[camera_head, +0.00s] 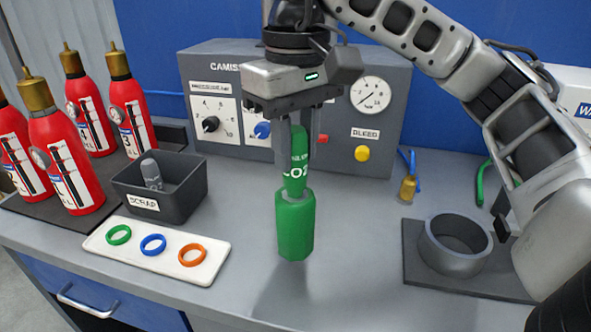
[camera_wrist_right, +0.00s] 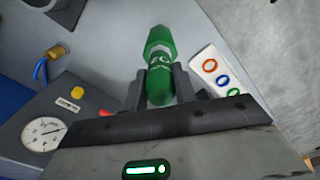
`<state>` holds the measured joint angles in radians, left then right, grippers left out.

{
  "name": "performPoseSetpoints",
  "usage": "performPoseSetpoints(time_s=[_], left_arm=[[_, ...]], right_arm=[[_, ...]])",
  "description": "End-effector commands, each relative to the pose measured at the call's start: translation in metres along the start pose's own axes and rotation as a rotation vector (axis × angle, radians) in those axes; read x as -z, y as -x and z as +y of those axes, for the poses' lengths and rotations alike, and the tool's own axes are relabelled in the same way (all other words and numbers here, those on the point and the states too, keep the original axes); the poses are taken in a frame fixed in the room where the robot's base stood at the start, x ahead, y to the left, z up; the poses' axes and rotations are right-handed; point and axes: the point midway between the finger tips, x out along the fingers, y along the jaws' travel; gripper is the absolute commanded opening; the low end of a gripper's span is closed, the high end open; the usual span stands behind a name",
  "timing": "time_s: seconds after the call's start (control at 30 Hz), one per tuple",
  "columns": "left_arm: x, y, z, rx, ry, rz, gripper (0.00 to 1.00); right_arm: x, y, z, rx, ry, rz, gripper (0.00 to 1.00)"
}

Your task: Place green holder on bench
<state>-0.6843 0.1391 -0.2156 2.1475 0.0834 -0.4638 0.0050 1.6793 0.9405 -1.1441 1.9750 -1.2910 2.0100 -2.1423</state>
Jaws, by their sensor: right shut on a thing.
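The green holder (camera_head: 295,228) is a hexagonal sleeve around the lower end of a green cartridge (camera_head: 297,180) with white lettering. My right gripper (camera_head: 297,160) points down with its fingers shut on the cartridge's upper part, above the holder. The holder hangs upright over the middle of the grey bench (camera_head: 345,290); a soft shadow lies below it, and I cannot tell how large any gap is. In the right wrist view the holder (camera_wrist_right: 158,38) shows beyond the cartridge (camera_wrist_right: 160,78) between the fingers. My left gripper is not in view.
A scrap bin (camera_head: 185,205) and a white tray (camera_head: 100,243) with three coloured rings stand left. Several red extinguishers (camera_head: 62,160) are at far left. A grey panel (camera_head: 225,70) stands behind. A round grey clamp (camera_head: 440,262) is at right. The front middle bench is clear.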

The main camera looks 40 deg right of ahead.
Motion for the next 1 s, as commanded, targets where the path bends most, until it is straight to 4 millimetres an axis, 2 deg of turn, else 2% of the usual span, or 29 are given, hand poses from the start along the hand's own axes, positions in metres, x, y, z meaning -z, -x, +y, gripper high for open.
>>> performPoseSetpoints(time_s=[0.17, 0.37, 0.83, 0.87, 0.9, 0.93, 1.0], left_arm=[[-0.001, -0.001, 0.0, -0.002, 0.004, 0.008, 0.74], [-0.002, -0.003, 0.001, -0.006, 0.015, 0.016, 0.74], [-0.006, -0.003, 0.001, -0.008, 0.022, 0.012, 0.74], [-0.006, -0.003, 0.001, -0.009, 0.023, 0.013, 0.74], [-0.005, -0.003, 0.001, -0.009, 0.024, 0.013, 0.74], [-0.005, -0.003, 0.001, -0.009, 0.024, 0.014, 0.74], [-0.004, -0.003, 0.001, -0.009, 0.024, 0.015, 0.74]], right_arm=[[0.008, -0.014, 0.006, 0.002, -0.002, 0.001, 0.0], [0.007, -0.037, 0.005, 0.002, -0.001, 0.002, 0.0], [0.007, -0.043, 0.005, 0.001, -0.001, 0.004, 0.0], [0.006, -0.044, 0.005, 0.0, -0.001, 0.0, 0.3], [0.006, -0.043, 0.005, 0.0, -0.001, 0.0, 0.42], [0.006, -0.043, 0.005, 0.0, -0.001, 0.0, 0.49], [0.006, -0.043, 0.005, 0.0, -0.001, 0.0, 0.49]])
